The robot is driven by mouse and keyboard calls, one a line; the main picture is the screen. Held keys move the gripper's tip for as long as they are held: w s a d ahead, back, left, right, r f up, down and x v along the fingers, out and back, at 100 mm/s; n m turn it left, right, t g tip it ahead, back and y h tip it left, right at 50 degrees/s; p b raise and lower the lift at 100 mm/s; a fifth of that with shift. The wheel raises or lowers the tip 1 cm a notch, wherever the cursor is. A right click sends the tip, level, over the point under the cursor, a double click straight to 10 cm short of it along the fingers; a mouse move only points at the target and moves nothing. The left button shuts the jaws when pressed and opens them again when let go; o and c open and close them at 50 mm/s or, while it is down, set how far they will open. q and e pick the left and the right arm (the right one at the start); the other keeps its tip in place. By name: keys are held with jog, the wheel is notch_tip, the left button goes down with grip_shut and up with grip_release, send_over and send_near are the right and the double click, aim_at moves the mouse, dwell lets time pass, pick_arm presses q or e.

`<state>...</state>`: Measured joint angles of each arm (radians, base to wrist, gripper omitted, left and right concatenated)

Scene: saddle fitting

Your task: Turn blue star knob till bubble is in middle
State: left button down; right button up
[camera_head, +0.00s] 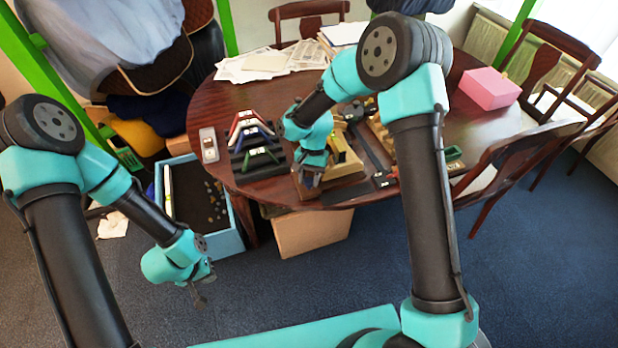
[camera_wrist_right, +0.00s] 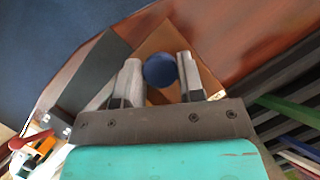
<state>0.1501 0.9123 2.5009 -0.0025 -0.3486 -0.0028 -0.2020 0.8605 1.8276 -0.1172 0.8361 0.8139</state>
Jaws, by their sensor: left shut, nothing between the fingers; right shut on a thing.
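The blue star knob (camera_wrist_right: 160,70) shows in the right wrist view as a dark blue round shape. It sits between the two fingers of my right gripper (camera_wrist_right: 160,80), which is shut on it. In the head view my right gripper (camera_head: 308,180) is at the near edge of the round table, beside a wooden fixture (camera_head: 345,160); the knob is hidden there. My left gripper (camera_head: 203,290) is shut and empty, hanging over the blue floor, away from the table. I cannot make out a bubble or its vial in either view.
Red, blue and green saddle-shaped pieces (camera_head: 258,157) stand on a dark rack left of my right gripper. A pale handheld device (camera_head: 208,145) lies at the table's left edge. A blue-rimmed bin (camera_head: 230,243) and a cardboard box (camera_head: 310,235) are on the floor. A pink box (camera_head: 490,88) sits at the right.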

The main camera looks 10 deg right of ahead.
jog(key=shift+m, duration=0.6)
jog(key=o, duration=0.6)
jog(key=shift+r, duration=0.1)
jog(key=v, duration=1.7)
jog(key=shift+s+d+r, duration=0.15)
jog(key=shift+s+d, duration=0.05)
jog(key=shift+d, duration=0.1)
